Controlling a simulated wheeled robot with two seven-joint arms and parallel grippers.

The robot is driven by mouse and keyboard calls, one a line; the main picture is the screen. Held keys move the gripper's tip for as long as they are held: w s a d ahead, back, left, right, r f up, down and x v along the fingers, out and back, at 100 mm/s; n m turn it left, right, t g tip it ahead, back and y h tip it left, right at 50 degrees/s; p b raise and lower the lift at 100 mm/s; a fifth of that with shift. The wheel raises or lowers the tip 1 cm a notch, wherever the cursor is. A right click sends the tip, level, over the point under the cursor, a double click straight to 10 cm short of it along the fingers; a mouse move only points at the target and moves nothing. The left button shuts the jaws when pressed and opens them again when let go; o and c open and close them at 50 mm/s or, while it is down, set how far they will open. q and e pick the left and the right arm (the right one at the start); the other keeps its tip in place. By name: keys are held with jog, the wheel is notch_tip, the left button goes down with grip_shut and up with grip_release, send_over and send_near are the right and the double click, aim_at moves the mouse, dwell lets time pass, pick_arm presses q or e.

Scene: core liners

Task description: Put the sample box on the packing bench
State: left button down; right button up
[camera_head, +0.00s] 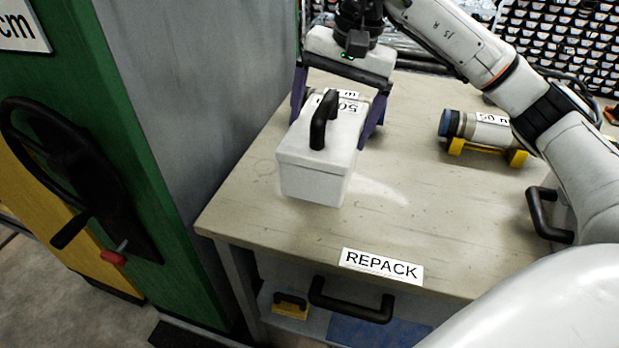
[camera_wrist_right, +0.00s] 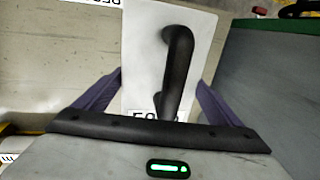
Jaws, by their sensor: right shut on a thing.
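The sample box (camera_head: 316,172) is a white lidded box with a black arched handle and a printed label on its lid. It is at the left part of the packing bench (camera_head: 420,230), which carries a REPACK sign. My right gripper (camera_head: 340,110) is shut on the box, its purple fingers on two opposite sides. The right wrist view shows the box lid (camera_wrist_right: 145,60) and handle between the fingers (camera_wrist_right: 155,95). Whether the box's underside touches the bench top cannot be told. My left gripper is not in view.
A capped cylinder (camera_head: 480,128) rests on yellow supports at the bench's back right. A green and grey cabinet (camera_head: 120,130) with a black lever stands close on the left. The bench's front middle is clear. Racks of round-ended items (camera_head: 570,40) stand behind.

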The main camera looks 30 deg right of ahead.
aim_at(342, 127)
jog(key=f, duration=0.5)
jog(key=shift+s, duration=0.2)
jog(key=shift+w+f+p, duration=0.1)
jog(key=shift+f+p, duration=0.25)
jog(key=shift+f, duration=1.9)
jog(key=o, duration=1.9)
jog(key=shift+f, duration=0.1)
jog(key=shift+c, duration=0.2)
jog(key=r, duration=0.4)
jog(key=s+d+r, duration=0.1)
jog(key=r, duration=0.3)
jog(key=s+r, duration=0.1)
jog(key=r, duration=0.3)
jog(key=shift+d, duration=0.25)
jog(key=shift+f, duration=0.1)
